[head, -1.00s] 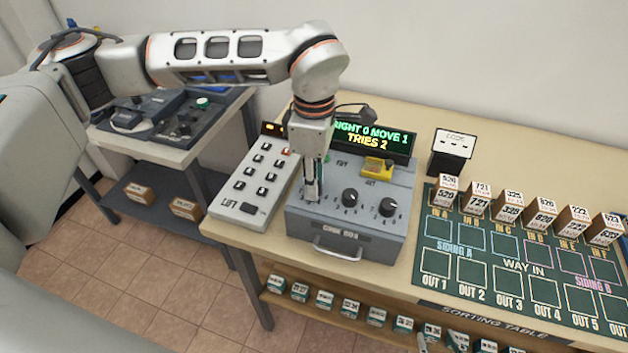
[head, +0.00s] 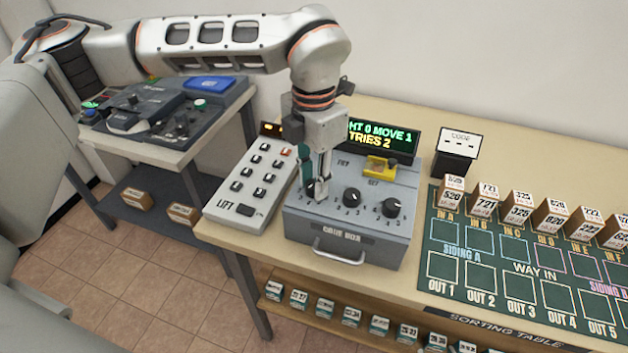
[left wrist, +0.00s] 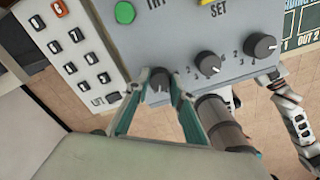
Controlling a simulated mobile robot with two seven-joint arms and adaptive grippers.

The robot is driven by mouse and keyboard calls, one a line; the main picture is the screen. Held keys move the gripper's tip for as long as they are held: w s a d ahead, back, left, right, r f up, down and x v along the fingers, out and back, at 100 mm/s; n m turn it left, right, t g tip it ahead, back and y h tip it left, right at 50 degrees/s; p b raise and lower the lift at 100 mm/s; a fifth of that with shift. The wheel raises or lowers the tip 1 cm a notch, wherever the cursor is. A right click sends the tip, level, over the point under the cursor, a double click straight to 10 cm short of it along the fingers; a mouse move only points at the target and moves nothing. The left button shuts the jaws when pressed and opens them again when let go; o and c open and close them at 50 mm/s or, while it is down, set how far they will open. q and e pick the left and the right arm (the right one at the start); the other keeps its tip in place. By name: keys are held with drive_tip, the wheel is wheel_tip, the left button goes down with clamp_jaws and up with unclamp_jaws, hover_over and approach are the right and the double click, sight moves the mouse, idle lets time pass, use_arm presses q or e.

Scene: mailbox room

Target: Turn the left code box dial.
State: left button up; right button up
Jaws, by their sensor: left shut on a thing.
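The code box (head: 345,243) is a grey box on the table with three dark dials along its top. My left gripper (head: 318,188) points down at the left dial (left wrist: 158,80) and is shut on it, one finger on each side. In the head view the fingers mostly cover this dial. The middle dial (head: 352,197) and the right dial (head: 391,208) stand free to its right. My right gripper is not in view.
The keypad panel marked LIFT (head: 243,205) stands close on the left of the box. A yellow part (head: 380,166) sits at the box's back. The green sorting board (head: 480,262) with several small boxes lies to the right. A side table (head: 170,150) stands left.

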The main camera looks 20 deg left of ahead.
use_arm(q)
drive_tip(key=shift+n+b, duration=0.3)
drive_tip(key=shift+n, duration=1.9)
drive_tip(key=o, duration=1.1)
drive_tip(key=shift+o, duration=0.2)
wheel_tip(320, 180, up, 12)
